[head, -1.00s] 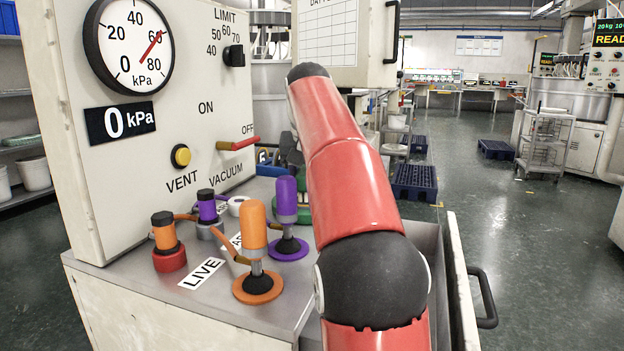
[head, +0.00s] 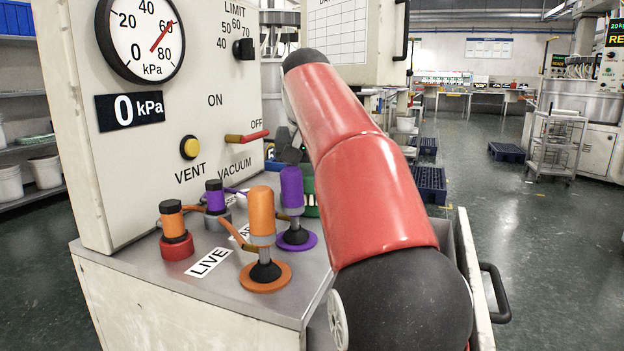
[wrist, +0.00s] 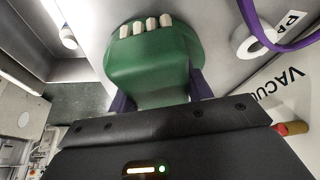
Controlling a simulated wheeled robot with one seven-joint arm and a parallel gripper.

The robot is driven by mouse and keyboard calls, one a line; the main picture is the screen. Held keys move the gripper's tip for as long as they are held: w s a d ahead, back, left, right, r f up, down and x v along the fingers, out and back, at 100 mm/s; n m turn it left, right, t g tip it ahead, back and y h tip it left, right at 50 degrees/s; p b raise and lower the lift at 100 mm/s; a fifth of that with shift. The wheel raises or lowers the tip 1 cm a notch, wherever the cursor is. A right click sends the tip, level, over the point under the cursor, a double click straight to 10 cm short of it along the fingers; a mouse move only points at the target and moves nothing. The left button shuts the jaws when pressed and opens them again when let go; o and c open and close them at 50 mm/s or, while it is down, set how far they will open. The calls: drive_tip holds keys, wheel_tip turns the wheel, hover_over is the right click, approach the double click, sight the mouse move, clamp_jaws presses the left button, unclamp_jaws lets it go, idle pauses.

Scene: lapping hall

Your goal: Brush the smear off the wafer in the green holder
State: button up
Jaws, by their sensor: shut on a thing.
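In the wrist view a green piece (wrist: 152,48) with a broad rounded end and a row of several white pegs (wrist: 146,27) sits between the dark purple fingers of my gripper (wrist: 160,88). The fingers are closed on its narrower near part. A bit of green with whitish pegs (head: 309,197) also shows in the head view, mostly hidden behind a purple cylinder and my red arm. I cannot tell whether this green piece is the holder or a brush. No wafer or smear is visible.
An orange cylinder (head: 262,212) and a purple cylinder (head: 291,190) stand on round bases on the steel console top (head: 230,287), close left of my arm. The vacuum panel (head: 75,150) rises behind them. A white ring (wrist: 254,42) and purple hose (wrist: 295,42) lie near my gripper.

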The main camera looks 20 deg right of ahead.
sight(309, 166)
drive_tip(key=shift+w+f, duration=0.1)
drive_tip(key=shift+f, duration=0.25)
wheel_tip(309, 166, up, 3)
drive_tip(key=p, duration=0.3)
drive_tip(key=shift+r, duration=1.65)
drive_tip(key=shift+r, duration=0.1)
drive_tip(key=shift+r, duration=1.4)
